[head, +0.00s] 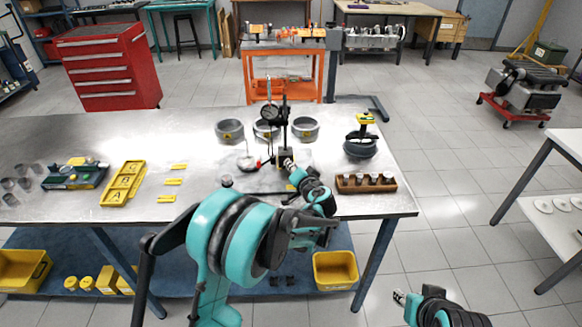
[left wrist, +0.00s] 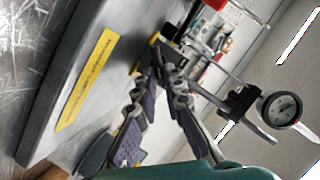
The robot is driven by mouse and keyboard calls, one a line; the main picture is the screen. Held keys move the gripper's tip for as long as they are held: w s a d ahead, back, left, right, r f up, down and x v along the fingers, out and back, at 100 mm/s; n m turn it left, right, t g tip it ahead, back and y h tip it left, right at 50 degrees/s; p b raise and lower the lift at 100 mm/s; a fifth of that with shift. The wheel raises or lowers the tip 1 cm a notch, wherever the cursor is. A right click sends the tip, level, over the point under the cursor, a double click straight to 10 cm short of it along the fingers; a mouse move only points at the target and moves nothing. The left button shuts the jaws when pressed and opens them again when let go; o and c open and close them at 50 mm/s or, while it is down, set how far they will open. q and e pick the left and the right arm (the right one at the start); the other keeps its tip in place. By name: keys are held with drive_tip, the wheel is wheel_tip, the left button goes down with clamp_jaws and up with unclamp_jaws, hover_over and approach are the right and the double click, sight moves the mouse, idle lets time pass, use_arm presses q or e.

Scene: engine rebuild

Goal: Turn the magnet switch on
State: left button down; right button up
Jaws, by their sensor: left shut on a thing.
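The dial gauge stand has a dark magnetic base (head: 283,164) on the steel table, a black upright post and a round dial (head: 268,112). In the left wrist view the base (left wrist: 180,50) is just beyond the fingertips, with the dial (left wrist: 282,108) at the right. My left gripper (head: 287,160) is at the near side of the base. In the left wrist view its fingers (left wrist: 164,72) are closed together on something small at the base, apparently the magnet switch. The fingers hide the switch, so its position cannot be told. My right gripper (head: 399,297) is low, off the table's right side.
Several grey rings (head: 230,131) stand behind the gauge. A wooden block (head: 366,184) with metal parts is to the right, and a black piston-ring tool (head: 360,146) is behind it. The front middle of the table is fairly clear.

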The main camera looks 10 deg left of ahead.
use_arm(q)
drive_tip(key=shift+f, duration=0.1)
idle(0.4)
drive_tip(key=c, duration=1.5)
unclamp_jaws()
drive_tip(key=shift+c, duration=0.2)
drive_tip(key=v, duration=1.2)
drive_tip(key=shift+f, duration=0.1)
